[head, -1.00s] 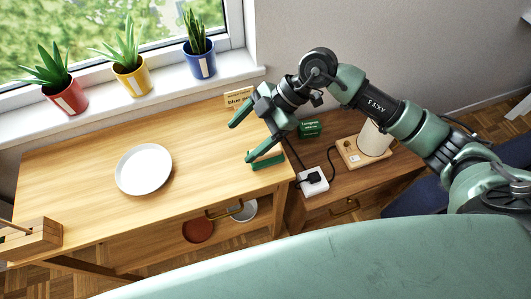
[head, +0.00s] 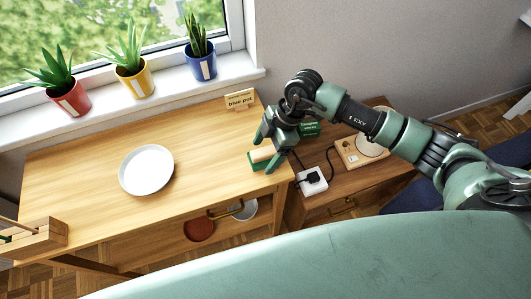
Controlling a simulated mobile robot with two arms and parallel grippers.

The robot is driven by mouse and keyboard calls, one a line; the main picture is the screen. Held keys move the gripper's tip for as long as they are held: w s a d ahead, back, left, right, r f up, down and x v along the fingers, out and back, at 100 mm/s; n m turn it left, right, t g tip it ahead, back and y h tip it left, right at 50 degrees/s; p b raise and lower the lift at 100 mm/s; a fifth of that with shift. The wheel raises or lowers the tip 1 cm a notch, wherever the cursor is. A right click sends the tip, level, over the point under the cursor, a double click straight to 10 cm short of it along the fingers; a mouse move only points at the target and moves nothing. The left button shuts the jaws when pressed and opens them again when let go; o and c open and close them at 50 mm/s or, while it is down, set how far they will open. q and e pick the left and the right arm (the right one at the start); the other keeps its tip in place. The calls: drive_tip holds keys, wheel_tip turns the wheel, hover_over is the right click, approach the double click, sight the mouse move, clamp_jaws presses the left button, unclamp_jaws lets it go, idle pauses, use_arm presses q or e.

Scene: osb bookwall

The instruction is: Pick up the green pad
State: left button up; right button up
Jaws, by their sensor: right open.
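A green pad (head: 254,163) with a pale, wood-coloured top part lies near the right end of the wooden desk (head: 100,190). My left gripper is not in view.
A white plate (head: 146,170) lies mid-desk. A small sign (head: 239,99) stands at the back. A wooden box (head: 35,238) is at left. A lower cabinet at right bears a green box (head: 309,129), a white socket block (head: 312,181) and a lamp (head: 371,145). Potted plants line the sill.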

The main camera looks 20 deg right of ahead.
sight(266, 151)
drive_tip(key=c, duration=1.5)
drive_tip(key=shift+o, duration=0.2)
drive_tip(key=shift+r, duration=0.1)
wheel_tip(266, 151, up, 20)
drive_tip(key=b, duration=0.2)
drive_tip(key=o, duration=0.7)
drive_tip(key=c, duration=0.5)
drive_tip(key=shift+c, duration=0.2)
